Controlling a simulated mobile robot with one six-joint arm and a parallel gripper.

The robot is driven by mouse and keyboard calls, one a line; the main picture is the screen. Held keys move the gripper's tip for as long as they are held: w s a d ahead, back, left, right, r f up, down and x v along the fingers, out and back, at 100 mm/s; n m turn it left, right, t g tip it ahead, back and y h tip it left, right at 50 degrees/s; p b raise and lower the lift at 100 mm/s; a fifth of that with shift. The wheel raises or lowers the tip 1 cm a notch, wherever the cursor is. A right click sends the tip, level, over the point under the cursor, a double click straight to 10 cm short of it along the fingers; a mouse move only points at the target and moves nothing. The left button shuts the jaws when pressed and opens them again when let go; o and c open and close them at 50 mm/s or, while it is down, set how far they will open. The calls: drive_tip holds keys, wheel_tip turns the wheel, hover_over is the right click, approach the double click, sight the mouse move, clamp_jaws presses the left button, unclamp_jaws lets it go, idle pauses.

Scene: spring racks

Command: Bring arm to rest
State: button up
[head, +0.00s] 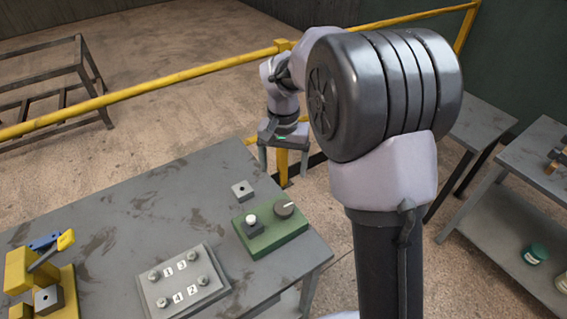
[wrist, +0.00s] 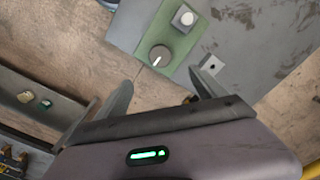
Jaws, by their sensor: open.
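My arm rises in the right half of the head view and bends away from me. My gripper (head: 283,172) hangs at its far end, beyond the back edge of the grey table (head: 120,205), above the floor. It is open, with nothing between its two fingers. In the wrist view my gripper (wrist: 163,92) also shows open and empty, with the fingers apart. The green box (head: 265,242) with a dark knob and a white button sits at the table's right end, apart from the gripper. The green box also shows in the wrist view (wrist: 150,38).
A yellow rail (head: 150,83) runs behind the table, near my gripper. A small grey block (head: 242,190), a numbered bolt plate (head: 183,284) and a yellow fixture (head: 60,290) with a clamp are on the table. Shelves (head: 510,225) stand at right. Open floor lies behind the rail.

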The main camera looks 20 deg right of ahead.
drive_tip(key=s+a+r+t+y+b, duration=0.1)
drive_tip(key=s+r+t+b, duration=0.2)
drive_tip(key=s, duration=0.6)
drive_tip(key=s+a+r+t+b, duration=0.1)
drive_tip(key=s+a+r+b, duration=0.2)
drive_tip(key=s, duration=0.5)
drive_tip(key=s+f+t+y+b, duration=0.1)
drive_tip(key=s+f+b, duration=0.2)
drive_tip(key=s, duration=0.5)
drive_tip(key=shift+n+t, duration=0.3)
drive_tip(key=shift+t, duration=0.1)
drive_tip(key=shift+s+f, duration=0.1)
